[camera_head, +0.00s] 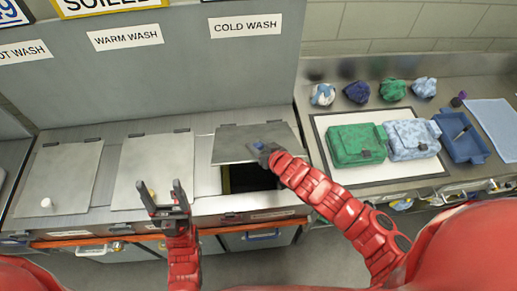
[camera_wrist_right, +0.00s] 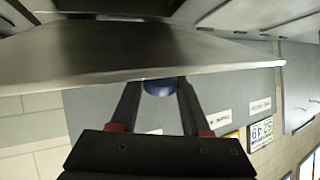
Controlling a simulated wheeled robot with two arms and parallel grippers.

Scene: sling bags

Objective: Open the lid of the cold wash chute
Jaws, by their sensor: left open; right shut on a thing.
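The cold wash chute lid (camera_head: 238,138) is a grey metal plate under the COLD WASH sign (camera_head: 246,24). It is tilted up part way, and part of the dark chute opening (camera_head: 245,179) shows beneath it. My right gripper (camera_head: 264,151) is shut on the lid's blue knob, at the lid's front edge. In the right wrist view the knob (camera_wrist_right: 160,87) sits between the fingers, with the lid's underside or edge (camera_wrist_right: 150,55) across the view. My left gripper (camera_head: 164,192) is open and empty, pointing up in front of the warm wash lid (camera_head: 152,165).
The hot wash lid (camera_head: 60,178), with a white knob, lies flat at the left. On the right counter, a green bag (camera_head: 350,143) and a light blue bag (camera_head: 408,138) lie on a white mat (camera_head: 320,128). A blue tray (camera_head: 462,140) and several bundled cloths are beyond.

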